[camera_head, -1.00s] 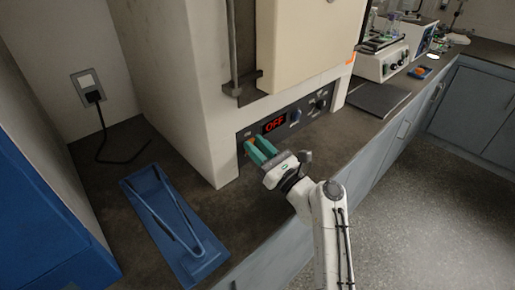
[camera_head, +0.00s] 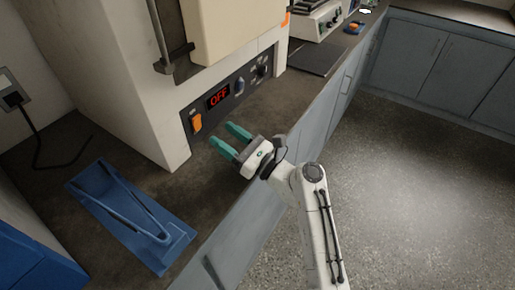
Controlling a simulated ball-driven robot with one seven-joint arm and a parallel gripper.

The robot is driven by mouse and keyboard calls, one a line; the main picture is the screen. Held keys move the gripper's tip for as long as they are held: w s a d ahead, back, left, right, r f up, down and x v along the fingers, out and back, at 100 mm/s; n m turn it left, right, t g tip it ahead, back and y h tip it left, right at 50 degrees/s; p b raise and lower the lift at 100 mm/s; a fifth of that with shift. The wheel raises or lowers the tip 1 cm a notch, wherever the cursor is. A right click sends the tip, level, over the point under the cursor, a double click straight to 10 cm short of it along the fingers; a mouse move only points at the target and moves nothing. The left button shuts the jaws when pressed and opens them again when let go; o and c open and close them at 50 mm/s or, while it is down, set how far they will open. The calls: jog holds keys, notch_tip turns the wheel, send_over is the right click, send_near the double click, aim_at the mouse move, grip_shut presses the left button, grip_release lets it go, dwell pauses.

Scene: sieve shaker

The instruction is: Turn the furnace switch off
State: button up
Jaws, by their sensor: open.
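The furnace (camera_head: 150,85) is a large pale box on the dark counter, with a dark control panel along its lower front. The furnace switch (camera_head: 196,123) is an orange rocker at the panel's left end. The display (camera_head: 218,95) beside it reads OFF in red. My gripper (camera_head: 225,138) has two green fingers, spread apart with nothing between them. It is over the counter in front of the panel, to the right of and a little below the switch, apart from it. The switch is fully visible.
A blue tray (camera_head: 180,241) holding tongs (camera_head: 125,190) lies on the counter at left. Knobs (camera_head: 239,86) sit on the panel's right part. A dark flat plate (camera_head: 312,57) and a white device (camera_head: 318,20) stand farther right. The floor at right is clear.

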jog(key=s+d, duration=0.6)
jog(key=d, duration=0.1)
jog(key=shift+d, duration=0.3)
